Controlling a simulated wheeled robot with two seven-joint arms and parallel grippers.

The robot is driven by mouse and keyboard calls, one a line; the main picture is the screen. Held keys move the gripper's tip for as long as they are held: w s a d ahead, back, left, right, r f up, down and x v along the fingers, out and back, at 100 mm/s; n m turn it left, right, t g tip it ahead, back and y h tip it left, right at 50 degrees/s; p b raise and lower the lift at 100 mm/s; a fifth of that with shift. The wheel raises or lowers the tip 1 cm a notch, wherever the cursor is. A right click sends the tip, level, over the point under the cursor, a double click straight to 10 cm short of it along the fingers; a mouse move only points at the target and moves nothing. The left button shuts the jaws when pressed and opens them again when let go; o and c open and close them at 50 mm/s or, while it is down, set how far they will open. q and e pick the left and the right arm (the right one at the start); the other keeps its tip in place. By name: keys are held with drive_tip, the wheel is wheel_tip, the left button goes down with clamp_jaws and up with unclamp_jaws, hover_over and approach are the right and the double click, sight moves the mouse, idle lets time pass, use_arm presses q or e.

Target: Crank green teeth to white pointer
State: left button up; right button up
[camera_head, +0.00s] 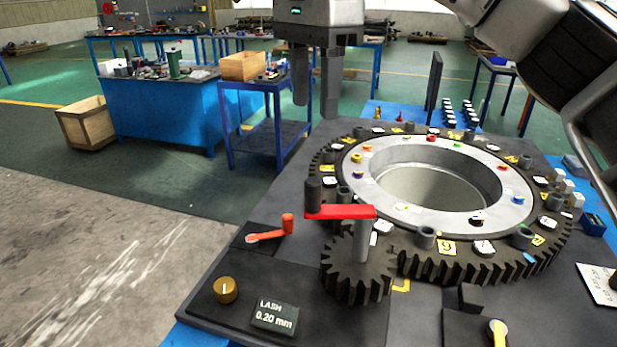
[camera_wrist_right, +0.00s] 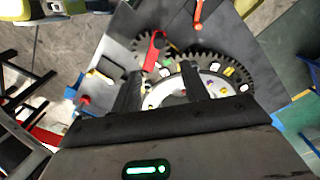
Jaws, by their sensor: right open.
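A large dark ring gear (camera_head: 411,262) lies on a dark plate, with coloured and numbered markers around it. A small dark pinion gear (camera_head: 357,284) meshes with its near left side. A red crank arm (camera_head: 345,212) sits on the pinion's grey shaft, with a dark upright grip (camera_head: 313,192) at its left end. The red crank also shows in the wrist view (camera_wrist_right: 153,50). My right gripper (camera_head: 315,108) is open and empty, fingers down, above and behind the crank. I cannot tell which part is the white pointer. My left gripper is not in view.
An orange-red lever (camera_head: 287,224), a brass knob (camera_head: 225,290) and a "LASH 0.20 mm" label (camera_head: 274,318) sit left of the pinion. A yellow-handled lever (camera_head: 498,332) is at the front right. Blue workbenches (camera_head: 178,108) stand behind. Air above the crank looks clear.

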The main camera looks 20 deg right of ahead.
hover_over(313, 180)
wheel_tip(313, 180, down, 4)
drive_tip(key=shift+s+f+b, duration=0.1)
drive_tip(key=shift+f+b, duration=0.05)
drive_tip(key=shift+b, duration=0.15)
wheel_tip(313, 180, down, 9)
drive_tip(key=shift+r, duration=0.2)
drive_tip(key=shift+f, duration=0.3)
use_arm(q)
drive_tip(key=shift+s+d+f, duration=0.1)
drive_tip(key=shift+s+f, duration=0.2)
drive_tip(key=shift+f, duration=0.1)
use_arm(e)
drive_tip(key=shift+f, duration=0.15)
